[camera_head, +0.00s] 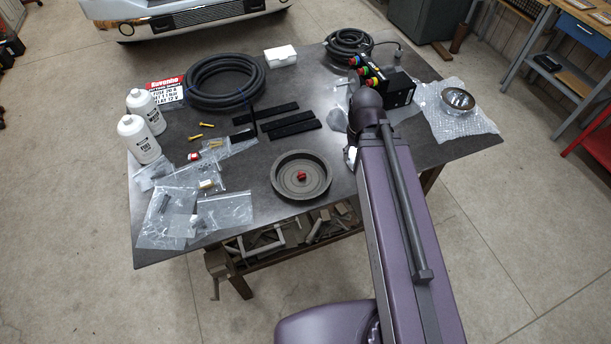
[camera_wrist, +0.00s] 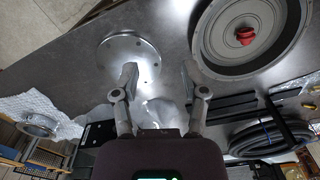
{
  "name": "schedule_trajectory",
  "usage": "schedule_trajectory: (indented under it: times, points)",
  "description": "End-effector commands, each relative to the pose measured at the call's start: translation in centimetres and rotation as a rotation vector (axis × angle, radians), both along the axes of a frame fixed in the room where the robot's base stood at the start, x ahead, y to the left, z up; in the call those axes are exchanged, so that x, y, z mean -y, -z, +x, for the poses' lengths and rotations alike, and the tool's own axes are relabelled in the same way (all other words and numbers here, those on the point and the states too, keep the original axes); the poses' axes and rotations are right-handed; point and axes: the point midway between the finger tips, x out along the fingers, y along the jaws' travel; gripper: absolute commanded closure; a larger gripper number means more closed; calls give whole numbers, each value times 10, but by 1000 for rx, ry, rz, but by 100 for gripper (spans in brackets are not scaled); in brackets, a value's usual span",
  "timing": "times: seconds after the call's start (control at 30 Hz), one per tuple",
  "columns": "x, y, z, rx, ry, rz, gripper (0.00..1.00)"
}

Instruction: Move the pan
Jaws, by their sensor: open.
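The pan (camera_head: 287,186) is a round, shallow, dark grey dish near the front edge of the grey table. A small red object (camera_head: 301,176) lies inside it. In the wrist view the pan (camera_wrist: 222,45) is at upper right, cut off by the top edge, with the red object (camera_wrist: 245,36) in it. My gripper (camera_wrist: 159,73) is open and empty above the table. Its right finger is close to the pan's rim in the picture; I cannot tell whether they touch. In the head view my arm hides the gripper.
A shiny metal flange (camera_wrist: 112,58) is by the left finger.

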Motion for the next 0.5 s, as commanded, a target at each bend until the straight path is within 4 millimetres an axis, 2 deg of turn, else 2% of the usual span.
schedule_trajectory:
  times: [0.03,0.13,0.17,0.5]
  points:
    - [0,1,0,0,0,0,68]
    - [0,7,0,0,0,0,98]
    - [0,10,0,0,0,0,100]
    - [0,46,0,0,-1,0,100]
